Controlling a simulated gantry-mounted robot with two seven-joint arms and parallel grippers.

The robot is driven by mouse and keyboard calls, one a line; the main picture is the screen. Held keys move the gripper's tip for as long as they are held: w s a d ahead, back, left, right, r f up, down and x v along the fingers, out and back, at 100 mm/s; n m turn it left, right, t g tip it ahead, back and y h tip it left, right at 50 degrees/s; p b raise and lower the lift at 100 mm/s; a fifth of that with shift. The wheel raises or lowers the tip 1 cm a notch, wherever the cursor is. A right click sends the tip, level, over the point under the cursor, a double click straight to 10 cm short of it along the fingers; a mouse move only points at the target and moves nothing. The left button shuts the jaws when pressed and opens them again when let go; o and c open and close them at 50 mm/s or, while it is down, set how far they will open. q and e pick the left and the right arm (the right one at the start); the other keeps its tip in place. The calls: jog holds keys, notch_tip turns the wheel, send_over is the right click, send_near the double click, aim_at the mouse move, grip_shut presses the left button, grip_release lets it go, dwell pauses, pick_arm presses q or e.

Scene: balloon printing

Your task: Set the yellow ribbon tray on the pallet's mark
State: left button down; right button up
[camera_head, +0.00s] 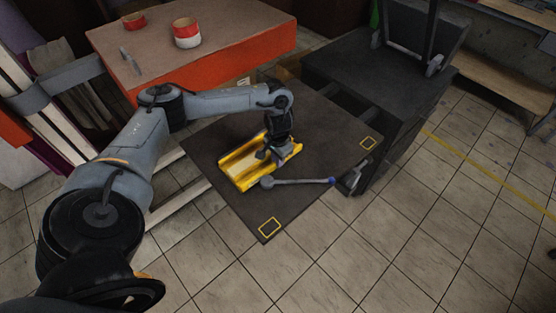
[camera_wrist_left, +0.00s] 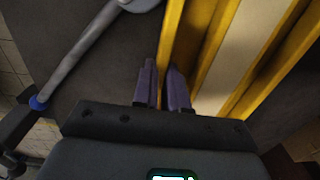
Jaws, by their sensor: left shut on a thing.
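The yellow ribbon tray (camera_head: 236,168) is on or just above the dark pallet (camera_head: 208,139); I cannot tell whether it touches. It also shows in the left wrist view (camera_wrist_left: 208,52), where its yellow wall runs between my fingers. My left gripper (camera_head: 277,154) is shut on the tray's near-right wall; its fingers also show in the left wrist view (camera_wrist_left: 163,88). Two yellow rectangle marks are on the pallet, one at the front corner (camera_head: 270,227) and one at the right corner (camera_head: 368,143). My right gripper is not in view.
A dark machine (camera_head: 380,78) stands behind right. A red-sided table (camera_head: 215,65) with tape rolls stands at the back. The pallet's front part is bare.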

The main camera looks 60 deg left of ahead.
pick_arm(q)
jog(key=c, duration=1.6)
grip_release()
jog(key=shift+f, duration=0.1)
jog(key=o, duration=0.4)
jog(key=shift+o, duration=0.2)
